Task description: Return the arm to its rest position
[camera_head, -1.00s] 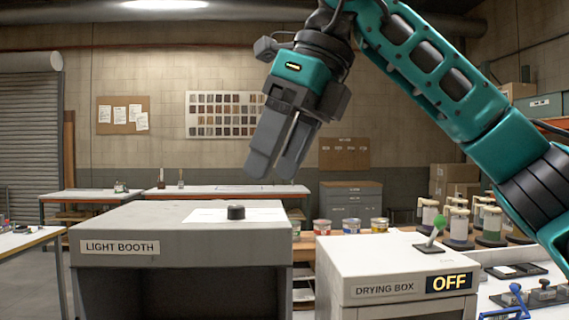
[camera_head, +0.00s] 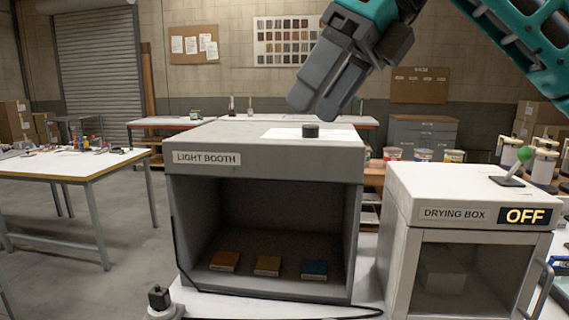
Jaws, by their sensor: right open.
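My right gripper (camera_head: 324,108) hangs in the air at the top of the view, its fingers pointing down and left. It shows above the light booth (camera_head: 268,168), and nothing shows between its fingers. My right arm (camera_head: 520,35) comes in from the upper right. My left gripper is out of view.
The booth holds an orange-brown tile (camera_head: 224,261), a tan tile (camera_head: 267,266) and a blue tile (camera_head: 314,270). The drying box (camera_head: 405,213), marked OFF, stands right with a green-knobbed lever (camera_head: 524,154). A table (camera_head: 70,167) stands left. Floor between is clear.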

